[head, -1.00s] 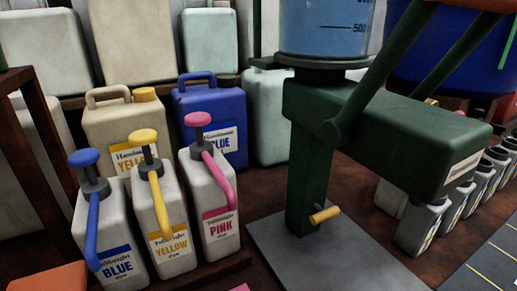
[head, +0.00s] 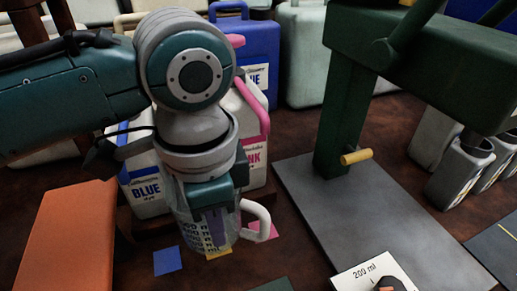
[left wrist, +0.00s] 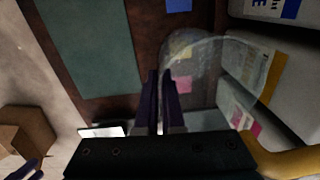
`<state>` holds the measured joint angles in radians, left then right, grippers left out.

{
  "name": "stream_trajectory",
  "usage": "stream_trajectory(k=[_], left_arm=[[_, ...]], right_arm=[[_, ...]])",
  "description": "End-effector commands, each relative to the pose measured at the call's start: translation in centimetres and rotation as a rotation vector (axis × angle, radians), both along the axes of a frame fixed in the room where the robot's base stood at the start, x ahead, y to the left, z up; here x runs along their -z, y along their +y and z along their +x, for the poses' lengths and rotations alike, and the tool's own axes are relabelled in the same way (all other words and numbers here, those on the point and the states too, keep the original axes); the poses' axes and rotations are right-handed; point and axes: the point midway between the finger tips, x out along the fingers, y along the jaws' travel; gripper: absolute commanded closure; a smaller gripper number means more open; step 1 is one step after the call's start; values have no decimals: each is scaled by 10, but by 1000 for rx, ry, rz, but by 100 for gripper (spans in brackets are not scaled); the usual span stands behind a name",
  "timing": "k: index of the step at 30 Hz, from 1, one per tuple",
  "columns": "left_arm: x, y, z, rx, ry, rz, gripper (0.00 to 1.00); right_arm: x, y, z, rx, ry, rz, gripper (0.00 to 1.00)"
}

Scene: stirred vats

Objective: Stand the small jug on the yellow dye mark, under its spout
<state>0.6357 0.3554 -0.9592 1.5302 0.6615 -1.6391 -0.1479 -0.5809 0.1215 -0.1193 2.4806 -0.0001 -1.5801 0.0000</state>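The small clear jug (head: 187,212), with printed marks and a white handle (head: 262,222), stands upright at the front of the dye bottles. My left gripper (head: 216,236) is shut on its wall; in the left wrist view its dark fingers (left wrist: 157,98) are close together beside the clear jug (left wrist: 225,50). The yellow dye mark (head: 219,254) shows at the jug's lower front edge. I cannot tell whether the jug touches it. The yellow bottle is hidden behind my arm in the head view; its yellow spout (left wrist: 292,161) shows in the left wrist view.
A blue mark (head: 167,261) and a pink mark (head: 264,231) lie either side. The blue bottle (head: 147,192) and pink bottle (head: 256,150) stand behind. An orange block (head: 65,235) is at left. A grey plate (head: 350,210) under a green stand and a 200 ml card (head: 362,272) are at right.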

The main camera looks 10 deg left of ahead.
Motion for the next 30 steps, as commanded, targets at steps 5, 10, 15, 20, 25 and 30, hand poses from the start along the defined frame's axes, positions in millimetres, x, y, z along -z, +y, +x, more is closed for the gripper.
stream_trajectory(k=[5,10,15,20,25,30], left_arm=[[16,0,0,0,0,0,100],[44,-1,-1,1,1,0,100],[54,2,3,0,-2,1,100],[52,2,3,0,-2,0,100],[55,2,3,1,-2,1,93],[55,2,3,1,-2,1,74]], right_arm=[[6,1,0,2,1,4,50],[17,1,0,2,0,4,50],[21,1,0,2,1,5,50],[20,1,0,2,1,5,50],[21,1,0,2,1,4,50],[21,1,0,1,1,3,50]])
